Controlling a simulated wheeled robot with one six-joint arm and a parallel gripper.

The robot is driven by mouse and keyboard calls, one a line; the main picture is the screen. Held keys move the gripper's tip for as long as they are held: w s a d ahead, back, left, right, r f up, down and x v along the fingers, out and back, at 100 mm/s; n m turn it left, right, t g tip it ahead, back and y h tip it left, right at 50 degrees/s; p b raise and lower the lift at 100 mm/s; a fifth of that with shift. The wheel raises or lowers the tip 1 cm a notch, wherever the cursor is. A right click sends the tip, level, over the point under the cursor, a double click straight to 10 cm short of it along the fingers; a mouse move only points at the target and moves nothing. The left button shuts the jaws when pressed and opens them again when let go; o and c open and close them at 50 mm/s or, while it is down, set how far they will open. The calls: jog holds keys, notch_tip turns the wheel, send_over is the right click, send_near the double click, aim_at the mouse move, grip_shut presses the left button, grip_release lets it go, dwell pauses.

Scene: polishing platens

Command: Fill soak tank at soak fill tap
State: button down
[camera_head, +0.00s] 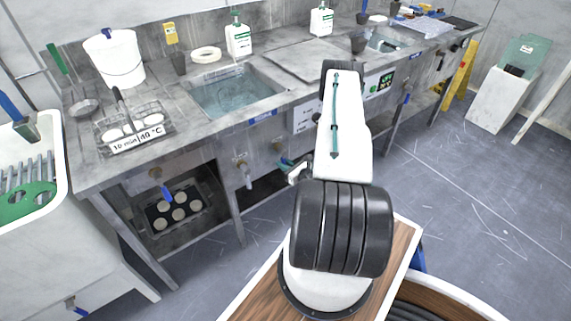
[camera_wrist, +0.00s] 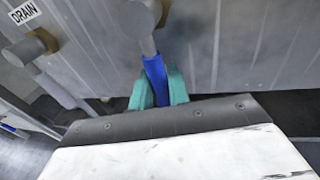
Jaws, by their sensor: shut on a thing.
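My gripper (camera_wrist: 160,86) has teal fingers closed around the blue lever (camera_wrist: 154,70) of a grey tap on the metal front of the bench. The tap's upper body (camera_wrist: 142,18) runs out of the top of the wrist view. A sunken tank (camera_head: 232,92) in the worktop, left of my arm, holds water. I cannot read its blue label, nor tell which tank the held tap feeds.
Another tap stands beside a DRAIN label (camera_wrist: 23,11). Further taps (camera_head: 245,174) and (camera_head: 164,186) hang under the worktop. A white bucket (camera_head: 115,60), a wire rack (camera_head: 133,127) and bottles (camera_head: 239,38) stand on the bench. The floor (camera_head: 450,180) to the right is clear.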

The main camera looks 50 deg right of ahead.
jog(key=c, duration=1.4)
grip_release()
jog(key=shift+a, duration=0.1)
jog(key=shift+o, duration=0.2)
jog(key=s, duration=0.7)
jog(key=shift+s+a+r, duration=0.3)
jog(key=shift+s+a, duration=0.05)
